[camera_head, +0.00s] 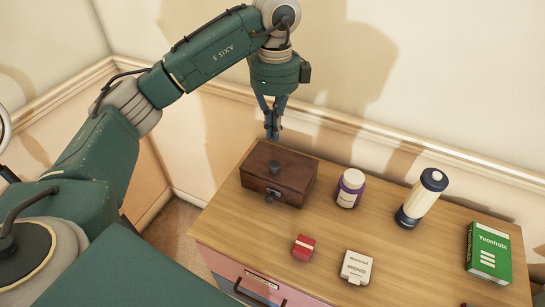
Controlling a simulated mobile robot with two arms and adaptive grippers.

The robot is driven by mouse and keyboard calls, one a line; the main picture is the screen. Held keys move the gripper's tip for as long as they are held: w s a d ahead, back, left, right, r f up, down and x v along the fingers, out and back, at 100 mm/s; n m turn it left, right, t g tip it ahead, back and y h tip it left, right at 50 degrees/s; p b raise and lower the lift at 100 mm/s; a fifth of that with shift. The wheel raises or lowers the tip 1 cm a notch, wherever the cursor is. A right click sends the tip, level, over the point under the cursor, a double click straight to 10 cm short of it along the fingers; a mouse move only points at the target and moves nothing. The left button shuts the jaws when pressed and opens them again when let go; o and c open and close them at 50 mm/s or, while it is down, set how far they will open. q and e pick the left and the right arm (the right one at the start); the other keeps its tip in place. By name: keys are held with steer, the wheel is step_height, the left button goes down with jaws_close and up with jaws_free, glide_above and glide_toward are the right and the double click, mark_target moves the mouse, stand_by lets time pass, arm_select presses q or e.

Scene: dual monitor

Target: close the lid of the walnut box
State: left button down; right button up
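The walnut box (296,193) is a dark brown box on the wooden tabletop, at the left back. Its lid (290,165) looks down on the box, with a small dark knob (275,167) on top. A dark metal latch (271,196) is on its front face. I cannot tell whether a thin gap is left under the lid. My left gripper (272,133) points down behind and above the box, apart from the lid as far as I can see. Its fingers come together at the tips and hold nothing. My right gripper is not in view.
A small red box (303,247) and a white box (356,267) lie in front. A wall is behind.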

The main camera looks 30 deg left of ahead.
mark_target(273, 166)
arm_select(q)
step_height(273, 166, down, 9)
steer(key=p, duration=0.3)
steer(key=shift+s, duration=0.1)
steer(key=shift+f, duration=0.6)
